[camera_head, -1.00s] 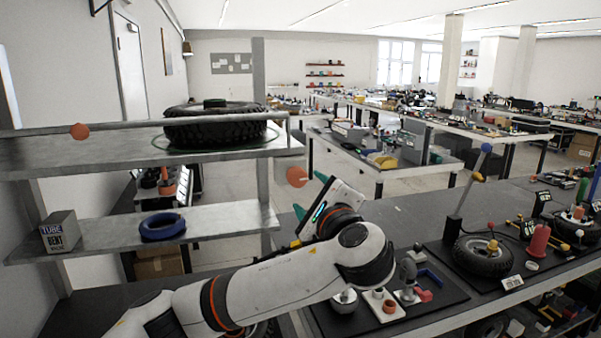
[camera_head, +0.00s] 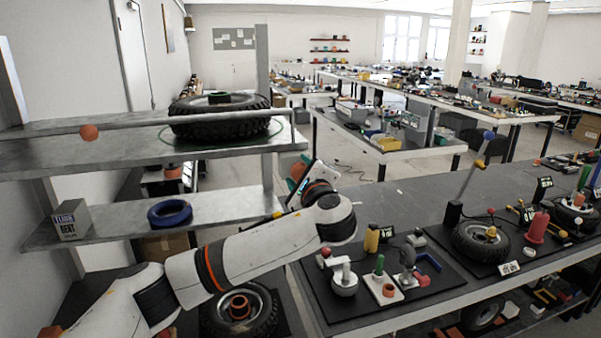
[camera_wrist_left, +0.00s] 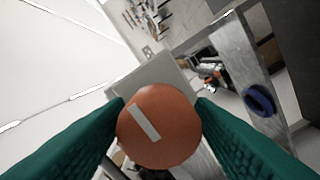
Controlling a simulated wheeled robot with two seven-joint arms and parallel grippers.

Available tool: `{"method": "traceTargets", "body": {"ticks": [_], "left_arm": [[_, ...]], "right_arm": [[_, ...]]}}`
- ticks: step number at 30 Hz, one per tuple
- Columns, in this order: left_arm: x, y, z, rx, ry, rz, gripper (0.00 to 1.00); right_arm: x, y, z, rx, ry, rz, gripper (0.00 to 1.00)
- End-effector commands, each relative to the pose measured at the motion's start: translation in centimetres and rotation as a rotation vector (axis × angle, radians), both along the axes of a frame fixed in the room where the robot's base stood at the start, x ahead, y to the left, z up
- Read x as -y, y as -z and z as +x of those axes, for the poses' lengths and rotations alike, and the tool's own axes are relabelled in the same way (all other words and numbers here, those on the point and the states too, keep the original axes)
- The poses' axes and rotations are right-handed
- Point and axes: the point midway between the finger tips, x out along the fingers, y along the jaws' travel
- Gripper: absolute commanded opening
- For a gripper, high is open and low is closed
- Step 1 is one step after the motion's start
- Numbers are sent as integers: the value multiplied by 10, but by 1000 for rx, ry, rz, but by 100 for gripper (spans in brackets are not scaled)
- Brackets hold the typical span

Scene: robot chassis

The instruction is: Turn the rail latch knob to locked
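The orange rail latch knob (camera_head: 299,171) sits at the right end of the shelf's top rail, partly hidden by my left gripper in the head view. In the left wrist view the knob (camera_wrist_left: 160,128) faces me as a round disc with a slanted white bar mark. My left gripper (camera_wrist_left: 159,112) has its green fingers spread, one on each side of the knob, very near its edges. I cannot tell whether they touch it. In the head view the left gripper (camera_head: 296,176) is right at the knob. My right gripper is out of view.
A second orange knob (camera_head: 88,132) is at the rail's left. A tyre (camera_head: 222,122) lies on the upper shelf (camera_head: 60,152). A blue ring (camera_head: 170,213) and a grey box (camera_head: 71,220) are on the lower shelf. The bench (camera_head: 400,212) at right holds several parts.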

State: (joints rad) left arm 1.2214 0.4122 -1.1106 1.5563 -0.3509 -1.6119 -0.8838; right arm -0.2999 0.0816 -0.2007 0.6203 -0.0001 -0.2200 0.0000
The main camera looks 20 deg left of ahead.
Motion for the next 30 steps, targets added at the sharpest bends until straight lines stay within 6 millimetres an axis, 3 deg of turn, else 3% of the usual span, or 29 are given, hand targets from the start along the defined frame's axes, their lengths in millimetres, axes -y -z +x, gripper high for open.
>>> {"method": "traceTargets", "body": {"ticks": [1,6,17,30], "left_arm": [[0,0,0,0,0,0,41],[0,0,0,0,0,0,15],[1,4,0,34,0,-52,15],[1,9,0,225,1,-340,15]], "right_arm": [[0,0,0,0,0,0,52],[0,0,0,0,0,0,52],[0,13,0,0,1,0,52],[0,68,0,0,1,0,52]]}}
